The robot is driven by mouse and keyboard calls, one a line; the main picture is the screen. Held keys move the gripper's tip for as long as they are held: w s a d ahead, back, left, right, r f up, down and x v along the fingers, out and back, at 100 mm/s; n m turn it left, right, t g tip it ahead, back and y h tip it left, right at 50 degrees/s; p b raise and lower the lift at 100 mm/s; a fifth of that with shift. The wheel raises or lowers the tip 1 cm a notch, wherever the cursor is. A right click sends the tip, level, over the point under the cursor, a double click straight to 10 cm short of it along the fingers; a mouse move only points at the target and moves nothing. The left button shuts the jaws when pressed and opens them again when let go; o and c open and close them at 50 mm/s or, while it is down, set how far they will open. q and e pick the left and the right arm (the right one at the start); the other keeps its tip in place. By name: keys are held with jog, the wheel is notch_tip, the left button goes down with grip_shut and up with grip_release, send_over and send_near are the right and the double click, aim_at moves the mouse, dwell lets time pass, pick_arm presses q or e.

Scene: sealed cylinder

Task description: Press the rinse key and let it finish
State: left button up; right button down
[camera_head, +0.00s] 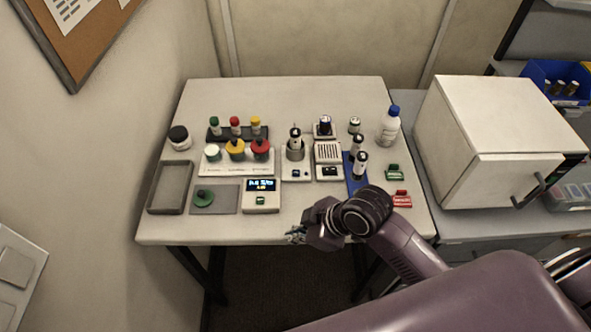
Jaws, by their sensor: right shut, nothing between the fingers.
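No key carries a rinse label that I can read. A white unit with a lit blue display (261,184) has a small green key (261,200) below the screen. A white station with a metal cup (295,152) holding a dark-topped vial has a small dark key (295,173) on its front. A white unit with a slotted top (328,153) has a dark panel. My right gripper (296,236) is shut and empty at the table's front edge, in front of the display unit and apart from it. My left gripper is out of view.
The white table (285,92) also bears a grey tray (170,188), red, yellow and green capped containers, a blue rack (356,186) with dark-topped vials, a blue-capped bottle (388,128) and green and red blocks at right. A white cabinet (470,135) stands right.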

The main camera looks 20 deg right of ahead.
aim_at(298, 174)
jog(key=w+r+n, duration=0.1)
jog(key=w, duration=0.2)
jog(key=w+r+n+y, duration=0.1)
jog(key=w+n, duration=0.1)
jog(key=w+d+r+n, duration=0.1)
jog(key=w+n, duration=0.1)
jog(key=w, duration=0.1)
jog(key=shift+w+r+y, duration=0.3)
jog(key=w+d+r+n+t+y, duration=0.1)
jog(key=w+d+r+n, duration=0.2)
jog(key=w+d+r, duration=0.3)
jog(key=w+r, duration=0.2)
jog(key=w, duration=0.1)
jog(key=shift+w, duration=0.35)
jog(key=shift+d+f, duration=0.15)
notch_tip(298, 174, down, 9)
jog(key=b, duration=0.6)
jog(key=shift+r, duration=0.2)
jog(key=shift+f+b, duration=0.4)
jog(key=shift+b, duration=0.1)
